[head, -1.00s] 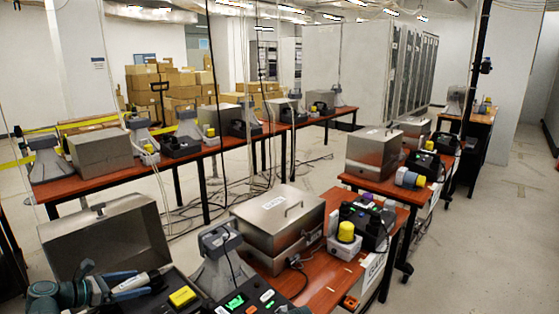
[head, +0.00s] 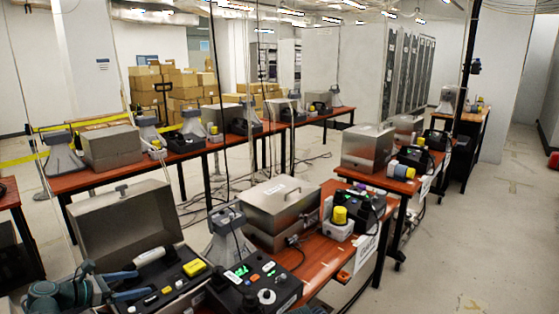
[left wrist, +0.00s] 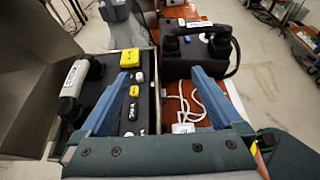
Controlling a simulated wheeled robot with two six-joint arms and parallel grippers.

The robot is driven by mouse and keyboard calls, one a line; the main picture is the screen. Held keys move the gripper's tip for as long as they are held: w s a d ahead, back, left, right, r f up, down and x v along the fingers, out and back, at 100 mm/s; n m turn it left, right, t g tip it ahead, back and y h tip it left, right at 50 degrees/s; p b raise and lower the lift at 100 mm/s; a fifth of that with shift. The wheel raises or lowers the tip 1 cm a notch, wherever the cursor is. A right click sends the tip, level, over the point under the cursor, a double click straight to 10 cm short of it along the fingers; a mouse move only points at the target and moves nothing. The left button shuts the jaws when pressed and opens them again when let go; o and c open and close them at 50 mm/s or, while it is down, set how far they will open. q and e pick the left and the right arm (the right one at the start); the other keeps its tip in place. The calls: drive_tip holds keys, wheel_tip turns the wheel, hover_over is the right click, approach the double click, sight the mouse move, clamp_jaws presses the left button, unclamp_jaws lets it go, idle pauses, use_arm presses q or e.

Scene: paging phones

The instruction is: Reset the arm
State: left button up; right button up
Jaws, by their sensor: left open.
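My left gripper (head: 137,284) is open and empty at the lower left of the head view. It is by the front left of an open metal case (head: 122,225) with a black panel. A pale handset with dark ends (head: 150,262) lies in the case, and a yellow block (head: 194,268) sits at its right side. In the left wrist view the two blue fingers (left wrist: 160,75) stand wide apart over the case's right edge, with the handset (left wrist: 76,86) to their left and the yellow block (left wrist: 130,58) ahead. My right gripper is not seen.
A black phone unit with a green display (head: 252,285) and a grey horn-shaped stand (head: 230,235) are right of the case. A closed metal box (head: 283,208) stands behind them. More tables carry similar gear. The floor at right (head: 470,240) is clear.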

use_arm(q)
drive_tip(key=s+d+f+m+g+y+b, duration=0.1)
drive_tip(key=s+d+f+m+g+b, duration=0.15)
drive_tip(key=d+f+m, duration=0.4)
drive_tip(key=s+d+f+m+g+y+b, duration=0.1)
drive_tip(key=d+f+m+g, duration=0.2)
drive_tip(key=d, duration=0.7)
drive_tip(key=s+d+f+m+g+b, duration=0.1)
drive_tip(key=s+d+f+m+g, duration=0.15)
drive_tip(key=d+f+m, duration=0.4)
drive_tip(key=s+d+f+m+g+y+b, duration=0.2)
drive_tip(key=s+d+f+m+y+b, duration=0.45)
drive_tip(key=s+d+m, duration=0.75)
wheel_tip(320, 180, up, 14)
drive_tip(key=w+a+m+y+p, duration=0.1)
drive_tip(key=p, duration=1.4)
drive_tip(key=shift+w+a+f+y+p, duration=0.2)
drive_tip(key=shift+a+y+p, duration=0.1)
drive_tip(key=shift+a+y, duration=0.1)
